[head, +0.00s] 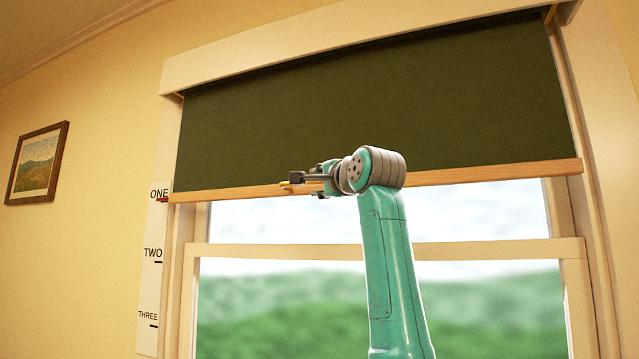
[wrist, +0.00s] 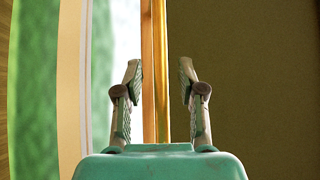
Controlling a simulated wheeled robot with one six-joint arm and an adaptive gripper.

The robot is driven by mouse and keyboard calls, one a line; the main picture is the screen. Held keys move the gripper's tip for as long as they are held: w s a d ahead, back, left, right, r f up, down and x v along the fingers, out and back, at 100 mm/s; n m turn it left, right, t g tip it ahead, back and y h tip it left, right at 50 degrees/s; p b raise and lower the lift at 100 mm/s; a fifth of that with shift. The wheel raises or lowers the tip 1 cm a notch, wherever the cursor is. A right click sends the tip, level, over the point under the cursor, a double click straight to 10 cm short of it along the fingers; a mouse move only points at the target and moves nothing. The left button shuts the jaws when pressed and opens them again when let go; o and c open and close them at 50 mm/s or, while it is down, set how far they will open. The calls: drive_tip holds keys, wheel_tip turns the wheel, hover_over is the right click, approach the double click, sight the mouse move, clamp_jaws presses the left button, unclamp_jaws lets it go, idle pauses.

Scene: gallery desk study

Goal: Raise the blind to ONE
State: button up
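The dark green blind (head: 370,105) covers the upper part of the window. Its pale wooden bottom bar (head: 480,174) has its left end about level with the red-marked ONE line on the scale (head: 152,225). My gripper (head: 291,184) is at the bar, left of its middle. In the wrist view, my gripper (wrist: 160,78) is open, with a visible gap between its fingers. The wooden bar (wrist: 148,60) and a thin brass-coloured strip (wrist: 164,60) run between the fingers, and neither finger visibly touches them. The blind's cloth (wrist: 250,80) lies to the right there.
The scale on the left of the window frame also carries TWO and THREE, lower down. The window's cross rail (head: 480,251) lies below the bar, with open space between. A framed picture (head: 38,163) hangs on the left wall.

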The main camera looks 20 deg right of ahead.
drive_tip(key=shift+s, duration=0.1)
drive_tip(key=v, duration=1.1)
drive_tip(key=shift+s, duration=0.35)
drive_tip(key=shift+d, duration=0.1)
